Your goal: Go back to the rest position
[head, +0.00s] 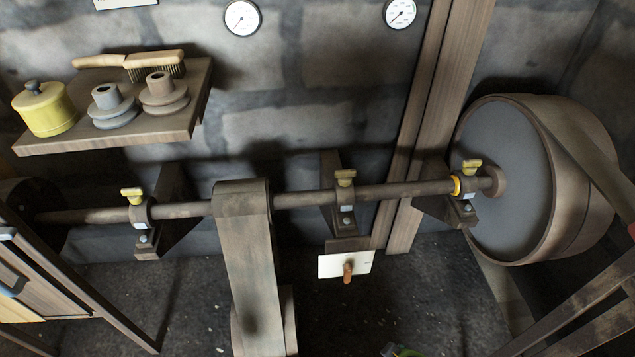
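Neither of my grippers shows in the head view. No part that I can be sure is my arm shows either. A wide belt (252,270) hangs over a pulley on the shaft and runs down to the floor area. A large grey-faced wheel (506,180) sits at the shaft's right end.
A wooden shelf (120,140) on the wall holds a yellow pot (45,108), two spool-shaped parts and a brush (155,65). A white plate (333,265) with a brown handle is below the shaft. Wooden frames stand at lower left and lower right. A green object (405,352) is cut off at the bottom.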

